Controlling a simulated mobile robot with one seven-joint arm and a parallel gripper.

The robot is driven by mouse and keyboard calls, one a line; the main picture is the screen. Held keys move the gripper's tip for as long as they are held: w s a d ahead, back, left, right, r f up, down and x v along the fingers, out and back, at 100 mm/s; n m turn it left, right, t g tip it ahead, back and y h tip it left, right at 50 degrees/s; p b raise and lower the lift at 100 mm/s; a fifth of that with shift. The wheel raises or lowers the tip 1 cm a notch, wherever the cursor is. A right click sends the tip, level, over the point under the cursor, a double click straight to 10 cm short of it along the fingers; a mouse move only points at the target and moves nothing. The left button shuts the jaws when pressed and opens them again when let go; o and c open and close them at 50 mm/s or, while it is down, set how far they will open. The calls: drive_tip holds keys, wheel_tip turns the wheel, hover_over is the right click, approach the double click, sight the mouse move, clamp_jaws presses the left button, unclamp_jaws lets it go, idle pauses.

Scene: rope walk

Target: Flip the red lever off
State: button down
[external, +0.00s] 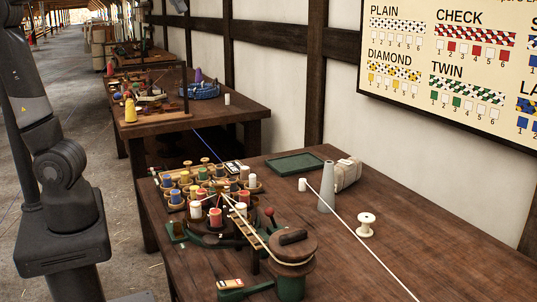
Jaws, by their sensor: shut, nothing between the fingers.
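A small red ball knob (269,211) on a short stem stands on the rope-making machine, beside the round wooden drum (293,247) with cream rope around it. It looks like the red lever; it is too small to tell which way it is set. My gripper is out of the picture; only my arm shows at the left edge, rising out of the top of the frame.
Coloured bobbins (215,215) crowd the table's left side. A white rope (362,243) crosses the table. The right side is mostly clear.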

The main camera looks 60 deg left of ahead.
drive_tip(key=w+d+f+n, duration=0.1)
drive_tip(key=w+d+n, duration=0.3)
drive_tip(key=d, duration=0.5)
drive_tip(key=w+d+f+n, duration=0.1)
drive_tip(key=w+d+n, duration=0.3)
drive_tip(key=d, duration=0.5)
approach(272, 219)
drive_tip(key=s+a+r, duration=0.1)
drive_tip(key=s+r, duration=0.3)
drive_tip(key=shift+a, duration=0.1)
drive_tip(key=shift+x, duration=4.9)
